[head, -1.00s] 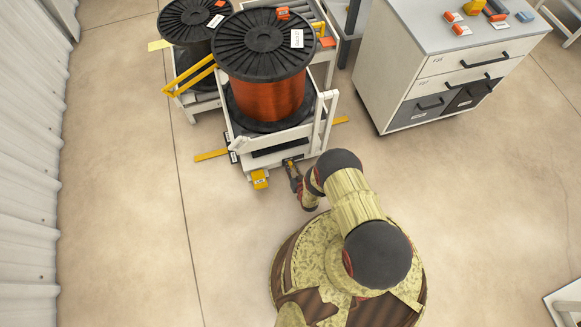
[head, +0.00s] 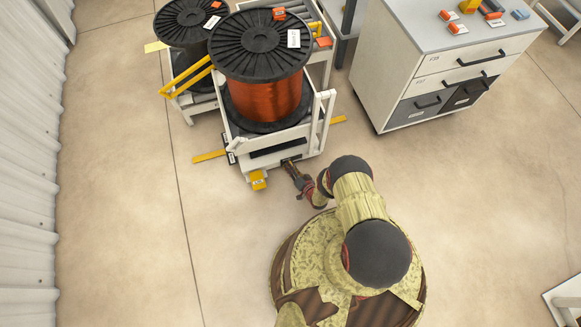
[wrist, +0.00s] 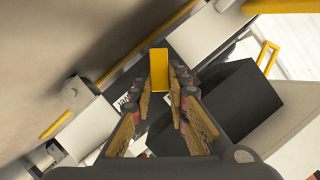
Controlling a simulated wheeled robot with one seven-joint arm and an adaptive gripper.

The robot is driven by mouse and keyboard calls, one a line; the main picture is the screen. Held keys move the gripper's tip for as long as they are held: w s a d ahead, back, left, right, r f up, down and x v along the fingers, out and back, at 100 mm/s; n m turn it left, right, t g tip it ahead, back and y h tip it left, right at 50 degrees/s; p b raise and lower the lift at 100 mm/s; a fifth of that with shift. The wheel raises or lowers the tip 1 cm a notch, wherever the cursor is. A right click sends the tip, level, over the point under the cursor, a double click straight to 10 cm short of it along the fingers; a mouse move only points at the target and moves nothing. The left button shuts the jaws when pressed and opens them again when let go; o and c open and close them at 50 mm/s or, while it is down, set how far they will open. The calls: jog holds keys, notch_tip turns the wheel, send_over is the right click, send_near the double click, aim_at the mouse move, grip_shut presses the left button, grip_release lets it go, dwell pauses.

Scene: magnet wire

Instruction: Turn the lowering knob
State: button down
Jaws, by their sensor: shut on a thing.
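In the wrist view my gripper (wrist: 158,92) is shut on a small yellow knob (wrist: 159,65), which sits between the fingertips. A white label with dark letters (wrist: 121,102) is partly hidden behind the left finger. In the head view my gripper (head: 287,164) is at the low front edge of the white cart (head: 241,164). The knob is too small and covered to make out there.
The cart carries a large black-flanged spool of copper wire (head: 268,97). Another spool (head: 185,22) stands behind left. A drawer cabinet (head: 365,95) is at the right. The floor around is clear.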

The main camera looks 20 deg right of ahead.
jog(key=c, duration=1.7)
grip_release()
jog(key=shift+r, duration=0.1)
jog(key=shift+r, duration=4.9)
